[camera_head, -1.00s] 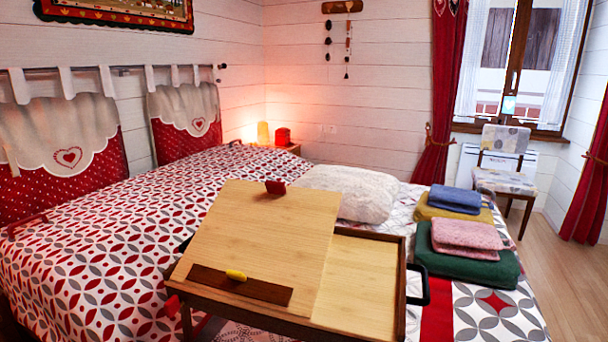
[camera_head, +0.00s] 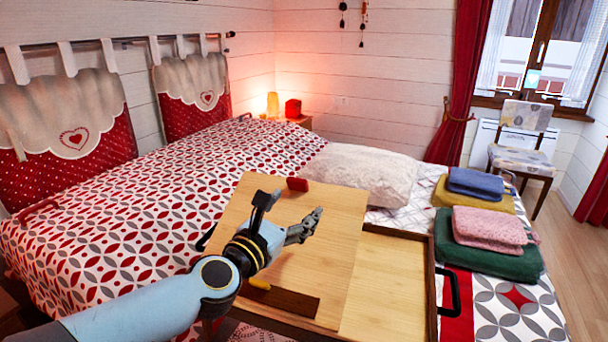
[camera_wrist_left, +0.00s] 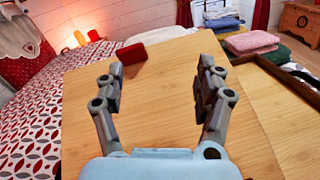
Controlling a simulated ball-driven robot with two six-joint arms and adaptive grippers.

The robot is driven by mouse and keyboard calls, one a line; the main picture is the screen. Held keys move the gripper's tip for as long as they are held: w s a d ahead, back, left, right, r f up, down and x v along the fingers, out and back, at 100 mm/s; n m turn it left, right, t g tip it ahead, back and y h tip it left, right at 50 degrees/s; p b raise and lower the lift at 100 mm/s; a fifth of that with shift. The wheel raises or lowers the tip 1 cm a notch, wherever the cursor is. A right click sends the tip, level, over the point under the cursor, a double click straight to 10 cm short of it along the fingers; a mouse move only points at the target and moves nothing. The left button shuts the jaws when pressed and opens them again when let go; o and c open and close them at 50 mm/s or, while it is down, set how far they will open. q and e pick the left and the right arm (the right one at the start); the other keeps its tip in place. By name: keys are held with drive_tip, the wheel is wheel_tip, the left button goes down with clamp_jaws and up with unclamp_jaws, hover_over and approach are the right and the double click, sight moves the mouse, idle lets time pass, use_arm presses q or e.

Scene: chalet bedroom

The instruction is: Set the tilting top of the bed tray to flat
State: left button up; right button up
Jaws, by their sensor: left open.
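The bed tray (camera_head: 386,317) stands on the bed, with its wooden tilting top (camera_head: 335,240) raised at a slope. A red tab (camera_head: 297,184) sits at the top's upper edge, and it also shows in the left wrist view (camera_wrist_left: 131,54). A dark ledge (camera_head: 290,301) with a partly hidden yellow piece (camera_head: 260,284) runs along the lower edge. My left gripper (camera_head: 291,207) is open and empty over the sloping top, below the red tab. In the left wrist view the open fingers (camera_wrist_left: 160,88) point toward the upper edge, with the tab ahead between them. My right gripper is not in view.
Folded cloths in pink (camera_head: 490,226), green (camera_head: 492,258) and blue (camera_head: 478,183) lie in stacks to the tray's right. A white pillow (camera_head: 365,174) lies behind the tray. A black handle (camera_head: 451,290) juts from the tray's right side. The bed's left part is clear.

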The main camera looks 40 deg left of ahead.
sight(297, 178)
use_arm(q)
drive_tip(key=a+n+y, duration=0.1)
drive_tip(key=a+n, duration=0.1)
drive_tip(key=a+n+y, duration=0.1)
drive_tip(key=n, duration=0.1)
drive_tip(key=shift+a+r+n+g, duration=0.15)
drive_tip(key=shift+a+n+g, duration=0.25)
drive_tip(key=shift+w+a+y, duration=0.2)
drive_tip(key=shift+w+y, duration=0.1)
drive_tip(key=shift+w, duration=0.05)
drive_tip(key=x, duration=1)
clamp_jaws()
